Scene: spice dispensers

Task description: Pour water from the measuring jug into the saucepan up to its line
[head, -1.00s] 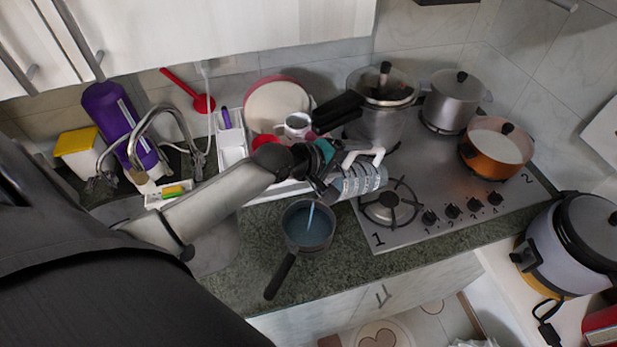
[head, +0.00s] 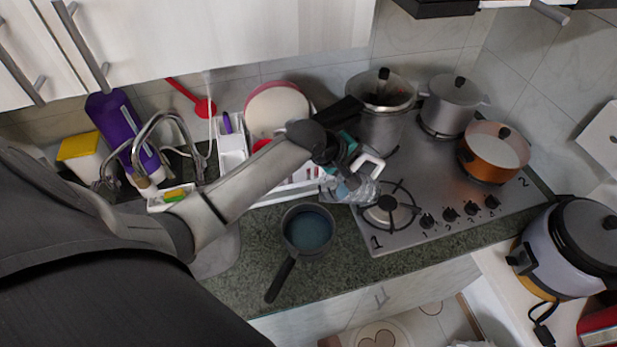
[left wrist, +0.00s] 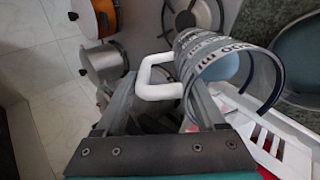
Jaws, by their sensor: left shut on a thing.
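The clear measuring jug (head: 364,192) has dark printed marks and a white handle (left wrist: 158,78). My left gripper (head: 345,178) is shut on the handle. In the left wrist view the jug (left wrist: 215,58) shows its open mouth, with some pale blue water inside. The jug is right of the saucepan, near the hob's left edge, and no stream leaves it. The dark saucepan (head: 308,230) stands on the counter with blue water in it, its handle pointing to the lower left. Its rim also shows in the left wrist view (left wrist: 284,58). I cannot make out its line. My right gripper is not in view.
The hob (head: 425,190) is at the right, with a pressure cooker (head: 382,125), a grey pot (head: 450,105) and an orange pot (head: 493,152). A white dish rack (head: 232,150) stands behind my left arm. Green counter (head: 250,285) is clear around the saucepan.

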